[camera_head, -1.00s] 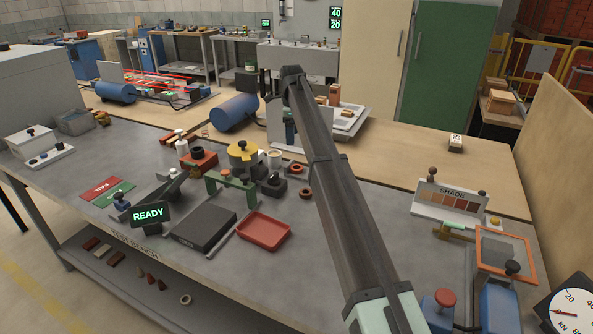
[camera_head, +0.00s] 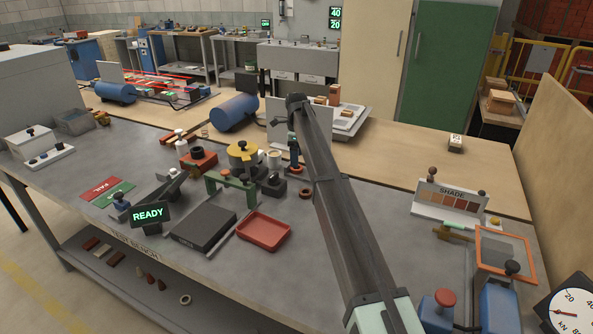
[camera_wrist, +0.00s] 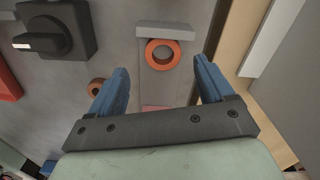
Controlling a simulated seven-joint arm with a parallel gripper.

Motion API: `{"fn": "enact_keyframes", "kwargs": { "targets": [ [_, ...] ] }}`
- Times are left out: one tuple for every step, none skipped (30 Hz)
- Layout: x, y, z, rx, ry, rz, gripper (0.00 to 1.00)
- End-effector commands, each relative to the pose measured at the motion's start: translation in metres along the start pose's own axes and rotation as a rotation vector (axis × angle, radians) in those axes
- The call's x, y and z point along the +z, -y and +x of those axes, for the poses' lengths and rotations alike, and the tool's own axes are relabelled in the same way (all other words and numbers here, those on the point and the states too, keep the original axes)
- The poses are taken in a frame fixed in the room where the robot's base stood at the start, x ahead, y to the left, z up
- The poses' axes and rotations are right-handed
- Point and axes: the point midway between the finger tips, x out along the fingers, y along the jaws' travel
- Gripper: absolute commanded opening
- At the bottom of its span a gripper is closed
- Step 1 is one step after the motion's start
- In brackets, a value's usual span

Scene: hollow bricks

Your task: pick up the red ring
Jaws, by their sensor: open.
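In the head view the red ring (camera_head: 297,169) shows small, just below my gripper (camera_head: 294,152). My gripper (camera_wrist: 162,70) has two blue fingers spread apart with nothing between them. It hangs above the bench, and how high is hard to tell. In the wrist view a grey block (camera_wrist: 165,30) lies right beside the ring.
A browner ring (camera_wrist: 96,84) lies by the left finger; it also shows in the head view (camera_head: 305,194). A dark block with a knob (camera_wrist: 47,38) stands to the upper left. A red tray (camera_head: 263,246) and a green frame (camera_head: 232,184) stand nearer. A white panel stands behind.

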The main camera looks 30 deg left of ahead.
Motion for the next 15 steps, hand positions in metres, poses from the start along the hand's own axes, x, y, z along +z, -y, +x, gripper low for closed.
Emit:
{"fn": "enact_keyframes", "kwargs": {
  "targets": [
    [0.0,0.001,0.005,0.001,0.0,0.0,0.81],
    [0.0,0.001,0.008,0.002,-0.001,0.0,0.81],
    [0.0,0.002,0.013,0.002,-0.001,0.0,0.81],
    [0.0,0.003,0.017,0.002,-0.001,0.0,0.81],
    [0.0,0.003,0.021,0.002,-0.001,0.0,0.81],
    [0.0,0.004,0.026,0.001,-0.001,0.0,0.81],
    [0.0,0.004,0.03,0.001,-0.001,0.0,0.81],
    [0.0,0.004,0.035,0.001,-0.001,0.0,0.81],
    [0.0,0.004,0.039,0.001,-0.001,0.0,0.81],
    [0.0,0.004,0.042,0.001,-0.001,0.0,0.81],
    [0.0,0.004,0.044,0.001,-0.001,0.0,0.81],
    [0.0,0.004,0.046,0.001,0.0,0.0,0.81],
    [0.0,0.004,0.046,0.0,0.0,-0.001,0.81],
    [0.0,0.004,0.046,0.0,0.0,-0.001,0.81],
    [0.0,0.004,0.046,0.0,0.0,0.0,0.81]
  ]
}}
